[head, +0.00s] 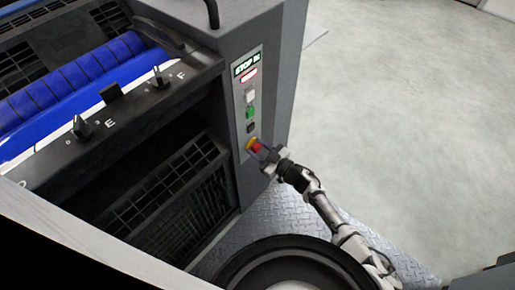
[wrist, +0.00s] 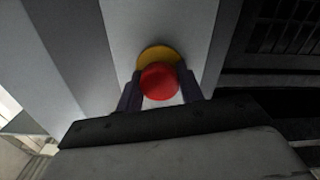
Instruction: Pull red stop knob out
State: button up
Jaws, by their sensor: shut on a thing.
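The red stop knob (head: 257,149) is low on the control strip of the grey machine, on a yellow base (head: 251,143). My gripper (head: 262,152) is at the knob, reaching in from the lower right. In the wrist view the red knob (wrist: 160,81) sits between the two dark fingers of my gripper (wrist: 160,93), with the yellow base (wrist: 158,54) behind it. The fingers are shut on the knob, one on each side. The wrist view does not show clearly how far the knob stands out from its base.
A blue roller (head: 75,85) is at the left. The floor (head: 400,110) to the right is clear.

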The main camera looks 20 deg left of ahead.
grip_shut()
jog(key=shift+v, duration=0.85)
jog(key=o, duration=1.2)
grip_release()
jog(key=shift+d, duration=0.1)
jog(key=b+v, duration=0.2)
jog(key=v, duration=1.1)
jog(key=shift+s+d, duration=0.2)
jog(key=shift+d, duration=0.15)
